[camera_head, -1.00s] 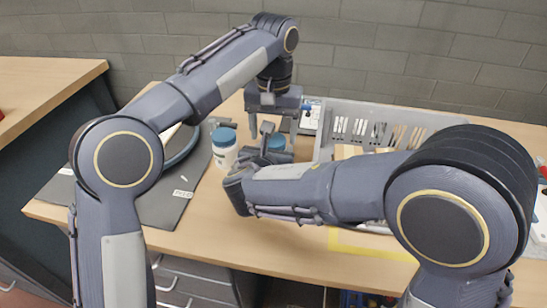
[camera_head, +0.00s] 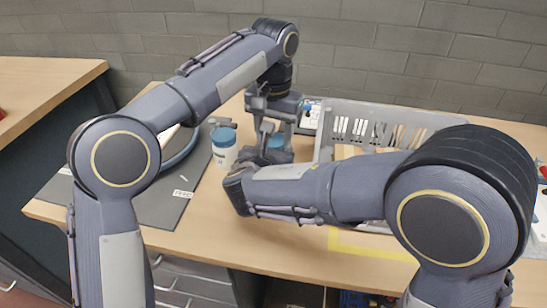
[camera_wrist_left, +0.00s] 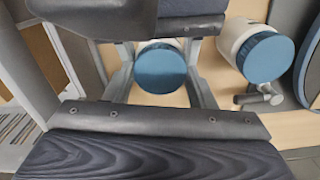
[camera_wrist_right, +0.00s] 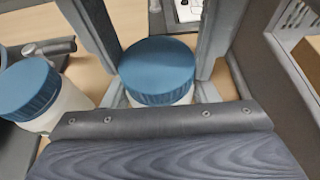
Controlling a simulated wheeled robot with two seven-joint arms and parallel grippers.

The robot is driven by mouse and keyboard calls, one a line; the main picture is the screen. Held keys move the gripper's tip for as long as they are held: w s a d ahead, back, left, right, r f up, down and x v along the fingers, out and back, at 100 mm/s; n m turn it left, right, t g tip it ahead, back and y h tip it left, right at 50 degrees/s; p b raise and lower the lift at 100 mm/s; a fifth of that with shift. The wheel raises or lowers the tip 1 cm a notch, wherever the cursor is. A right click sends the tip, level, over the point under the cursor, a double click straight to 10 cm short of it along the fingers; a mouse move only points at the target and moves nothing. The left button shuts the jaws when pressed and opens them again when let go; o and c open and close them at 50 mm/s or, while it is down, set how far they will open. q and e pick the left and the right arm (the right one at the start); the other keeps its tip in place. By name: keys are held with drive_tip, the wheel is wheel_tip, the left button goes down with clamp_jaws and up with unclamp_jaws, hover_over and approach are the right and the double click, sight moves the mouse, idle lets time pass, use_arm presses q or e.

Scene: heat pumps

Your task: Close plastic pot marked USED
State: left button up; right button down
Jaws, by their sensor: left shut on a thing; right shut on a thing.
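A white pot with a blue lid (camera_head: 276,142) stands on the table between my two grippers. Its lid shows from above in the left wrist view (camera_wrist_left: 160,67) and the right wrist view (camera_wrist_right: 157,66); the lid is on the pot. My left gripper (camera_head: 275,140) comes down from above and is shut on the lid, a finger on either side. My right gripper (camera_wrist_right: 158,95) reaches in low from the side and is shut on the pot's body. The grippers hide most of the pot in the head view. No USED marking is readable.
A second white pot with a blue lid (camera_head: 223,140) stands just left, near a hose (camera_head: 182,150) and a dark mat (camera_head: 165,205). A grey slotted crate (camera_head: 385,122) stands close on the right. The table front (camera_head: 215,220) is clear.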

use_arm(q)
drive_tip(key=shift+m, duration=0.6)
drive_tip(key=o, duration=1.1)
drive_tip(key=shift+r, duration=2.3)
drive_tip(key=shift+c, duration=0.5)
